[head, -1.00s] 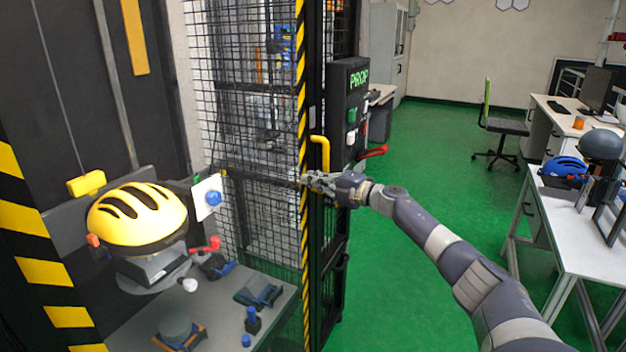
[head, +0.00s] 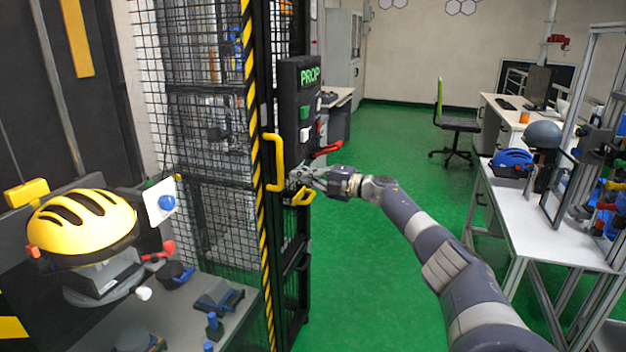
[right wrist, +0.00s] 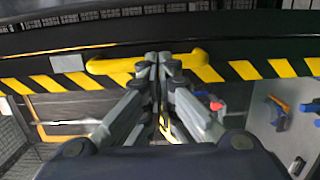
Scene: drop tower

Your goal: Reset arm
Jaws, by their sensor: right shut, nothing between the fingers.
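My right gripper (head: 303,176) reaches in from the right to the caged tower's front edge, just right of the yellow door handle (head: 276,160) and below the black PROP panel (head: 302,95). Its fingers are shut with nothing between them. In the right wrist view the closed fingertips (right wrist: 158,62) overlap the yellow handle (right wrist: 108,66) in the picture; I cannot tell whether they touch. A small yellow part (head: 303,197) shows just under the gripper. My left gripper is not in view.
A yellow helmet (head: 85,222) sits on a stand inside the tower at left. A white table (head: 545,220) with a blue helmet (head: 514,158) stands at right. An office chair (head: 458,125) is behind. The green floor (head: 385,255) between is clear.

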